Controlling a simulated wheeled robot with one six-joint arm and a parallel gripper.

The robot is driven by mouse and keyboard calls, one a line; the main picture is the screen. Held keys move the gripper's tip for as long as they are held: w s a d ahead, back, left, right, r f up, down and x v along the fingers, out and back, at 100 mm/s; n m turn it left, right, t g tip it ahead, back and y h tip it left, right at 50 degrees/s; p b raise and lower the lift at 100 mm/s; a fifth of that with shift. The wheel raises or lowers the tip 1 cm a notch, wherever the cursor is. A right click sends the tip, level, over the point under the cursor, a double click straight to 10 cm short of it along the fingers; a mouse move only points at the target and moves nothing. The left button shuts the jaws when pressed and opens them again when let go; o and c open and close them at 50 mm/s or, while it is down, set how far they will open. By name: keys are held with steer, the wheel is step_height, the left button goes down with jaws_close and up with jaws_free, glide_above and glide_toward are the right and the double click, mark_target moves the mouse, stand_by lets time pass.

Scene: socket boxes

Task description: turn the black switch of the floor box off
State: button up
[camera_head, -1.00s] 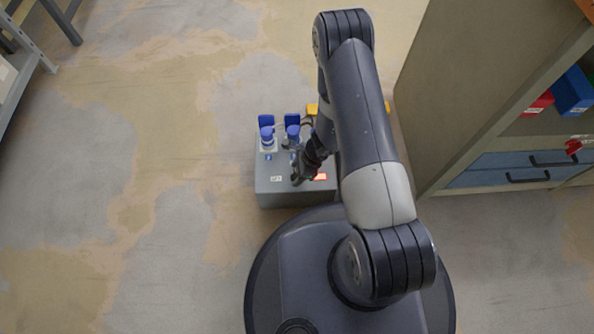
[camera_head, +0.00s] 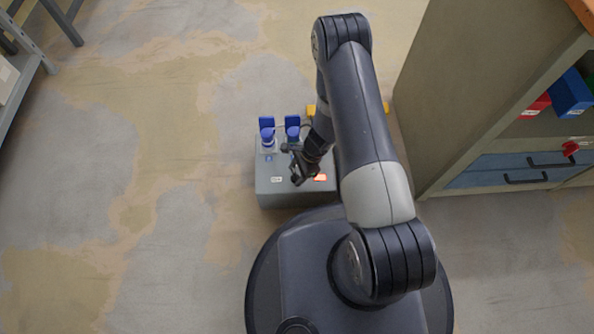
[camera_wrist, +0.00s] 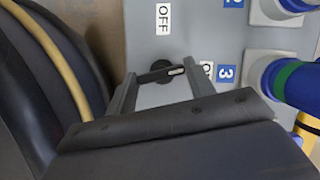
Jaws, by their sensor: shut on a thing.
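The grey floor box (camera_head: 265,198) stands on the floor just in front of my base. In the wrist view its top face (camera_wrist: 205,35) fills the upper middle. The black switch (camera_wrist: 160,71) is a round knob with a bar handle. The white mark on the handle points right, towards a label partly hidden by a finger; the "OFF" label (camera_wrist: 163,18) is above the switch. My gripper (camera_wrist: 158,76) is shut on the handle, one finger at each end. In the head view my gripper (camera_head: 292,165) is over the box and hides the switch.
Blue plugs (camera_head: 267,137) sit in sockets at the back of the box; one shows close by at right in the wrist view (camera_wrist: 295,82). A red lit patch (camera_head: 320,178) is on the box. A cabinet (camera_head: 480,100) stands right.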

steer(key=n+g, duration=0.1)
steer(key=n, duration=0.2)
steer(key=shift+w+n+h, duration=0.1)
steer(key=shift+n+h, duration=0.2)
steer(key=shift+n, duration=0.1)
steer(key=n+b, duration=0.1)
steer(key=n+g, duration=0.1)
steer(key=n, duration=0.1)
steer(key=shift+a+f+n+h+b, duration=0.1)
steer(key=shift+a+n+h+b, duration=0.05)
steer(key=shift+n+h+b, duration=0.2)
steer(key=n+g+h+b, duration=0.1)
steer(key=n, duration=0.2)
steer(key=shift+w+a+n, duration=0.1)
steer(key=shift+n, duration=0.15)
steer(key=shift+n+g+h+b, duration=0.3)
steer(key=shift+n+h+b, duration=0.5)
steer(key=shift+n, duration=1)
steer(key=o, duration=1)
